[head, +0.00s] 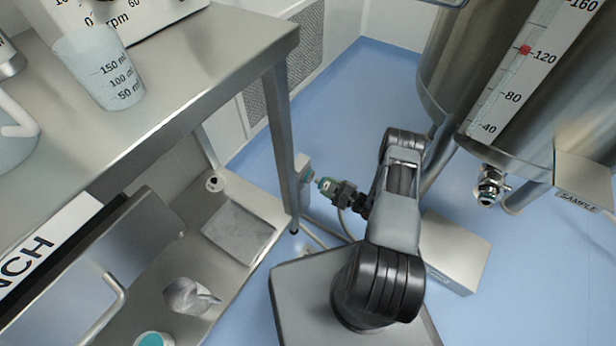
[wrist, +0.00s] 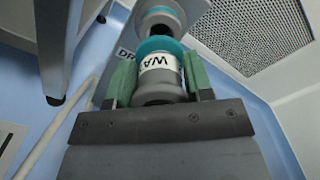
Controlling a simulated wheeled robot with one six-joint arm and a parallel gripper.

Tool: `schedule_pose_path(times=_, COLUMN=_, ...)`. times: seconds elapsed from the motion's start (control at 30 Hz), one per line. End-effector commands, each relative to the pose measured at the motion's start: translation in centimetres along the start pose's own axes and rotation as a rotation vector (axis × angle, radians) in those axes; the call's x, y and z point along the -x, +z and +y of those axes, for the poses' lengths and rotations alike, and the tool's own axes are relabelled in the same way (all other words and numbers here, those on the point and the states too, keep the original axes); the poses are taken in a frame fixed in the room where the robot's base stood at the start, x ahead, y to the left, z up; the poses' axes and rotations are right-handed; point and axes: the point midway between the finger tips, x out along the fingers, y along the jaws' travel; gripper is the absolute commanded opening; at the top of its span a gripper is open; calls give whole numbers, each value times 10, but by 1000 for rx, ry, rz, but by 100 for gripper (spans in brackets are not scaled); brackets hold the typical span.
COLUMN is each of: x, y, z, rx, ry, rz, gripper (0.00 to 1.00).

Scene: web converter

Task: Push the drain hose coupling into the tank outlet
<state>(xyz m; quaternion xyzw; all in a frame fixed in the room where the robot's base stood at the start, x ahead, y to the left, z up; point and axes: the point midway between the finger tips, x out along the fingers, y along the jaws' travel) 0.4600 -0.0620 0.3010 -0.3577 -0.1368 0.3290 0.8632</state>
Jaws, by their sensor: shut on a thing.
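My gripper (head: 327,186) is shut on the hose coupling (wrist: 161,82), a grey cylinder with a teal ring and a white label starting "WA". In the wrist view green finger pads (wrist: 160,80) flank it. Straight ahead of it is a pale fitting (wrist: 163,14) with a teal band, in line with the coupling; a dark part lies between them. I cannot tell whether they touch. In the head view this fitting is small, by the bench leg.
A steel bench (head: 190,65) with a beaker (head: 98,68) stands at left; its leg (head: 281,140) is close to my gripper. A pale hose (head: 325,228) runs near the floor. A grey box (head: 456,250) sits right of my arm. Blue floor is open behind.

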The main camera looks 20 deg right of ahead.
Motion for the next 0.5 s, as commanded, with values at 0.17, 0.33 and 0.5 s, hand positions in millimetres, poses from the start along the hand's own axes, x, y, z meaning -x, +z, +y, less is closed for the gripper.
schedule_pose_path(times=0.17, x=3, y=0, z=0, rx=0, ry=-1, rz=0, gripper=12)
schedule_pose_path(times=0.33, x=14, y=-1, z=-1, rx=0, ry=-3, rz=2, gripper=12)
schedule_pose_path(times=0.5, x=28, y=-1, z=-1, rx=-1, ry=-3, rz=3, gripper=12)
